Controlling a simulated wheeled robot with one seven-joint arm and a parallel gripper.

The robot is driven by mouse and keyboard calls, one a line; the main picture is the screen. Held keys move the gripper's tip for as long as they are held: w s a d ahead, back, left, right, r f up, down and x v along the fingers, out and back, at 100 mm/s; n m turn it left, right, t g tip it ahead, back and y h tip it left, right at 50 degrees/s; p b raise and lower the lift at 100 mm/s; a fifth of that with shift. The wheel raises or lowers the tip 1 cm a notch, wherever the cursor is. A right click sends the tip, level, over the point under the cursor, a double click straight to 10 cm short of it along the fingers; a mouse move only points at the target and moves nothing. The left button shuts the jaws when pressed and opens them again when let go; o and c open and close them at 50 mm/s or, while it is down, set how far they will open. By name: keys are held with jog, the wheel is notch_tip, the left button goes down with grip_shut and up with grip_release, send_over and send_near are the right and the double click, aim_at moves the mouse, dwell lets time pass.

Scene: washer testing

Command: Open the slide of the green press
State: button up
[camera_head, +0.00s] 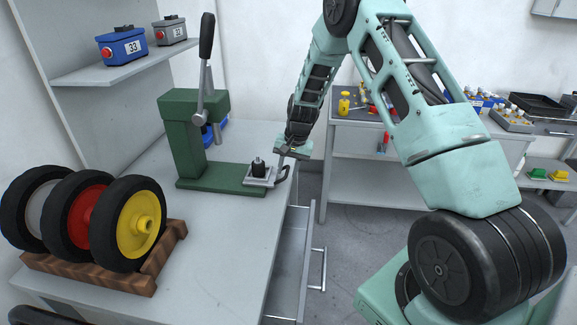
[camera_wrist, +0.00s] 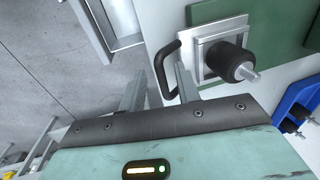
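The green press (camera_head: 185,140) stands on the bench with its black-handled lever (camera_head: 206,40) raised. Its slide, a light square metal plate (camera_head: 252,180) bearing a black cylinder (camera_head: 259,168), is at the right end of the green base, to the right of the ram. A dark loop handle (camera_head: 283,176) sticks out from the slide toward the bench edge. In the wrist view, the slide plate (camera_wrist: 205,35) and handle (camera_wrist: 160,62) show clearly. My gripper (camera_wrist: 157,75) is open, its two fingers apart on either side of the handle's outer bar. Finger contact cannot be told.
Three wheels (camera_head: 92,220) sit on a wooden rack at the bench's front left. An open drawer (camera_head: 292,255) juts out below the bench edge. A blue object (camera_wrist: 295,110) lies beyond the press base. A second table (camera_head: 345,135) with small items stands behind.

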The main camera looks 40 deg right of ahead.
notch_tip(320, 180, up, 17)
jog(key=s+d+b, duration=0.2)
jog(key=b, duration=0.1)
jog(key=shift+s+d, duration=0.2)
jog(key=shift+s, duration=0.05)
dwell(0.4)
jog(key=s+a+r+n+g, duration=0.1)
jog(key=s+a+n, duration=0.35)
jog(key=a, duration=0.75)
jog(key=s+a+r+n, duration=0.1)
jog(key=s+a+n, duration=0.35)
jog(key=a, duration=0.75)
jog(key=s+a+f+n, duration=0.1)
jog(key=s+a+n, duration=0.1)
jog(key=s, duration=0.6)
jog(key=s+a+f+n, duration=0.1)
jog(key=s+a+n, duration=0.2)
jog(key=s, duration=0.5)
jog(key=s+a+f+n+h, duration=0.1)
jog(key=s+a, duration=0.3)
jog(key=s, duration=0.5)
jog(key=shift+a+n+g, duration=0.3)
jog(key=shift+a+n, duration=0.05)
jog(key=shift+n, duration=0.55)
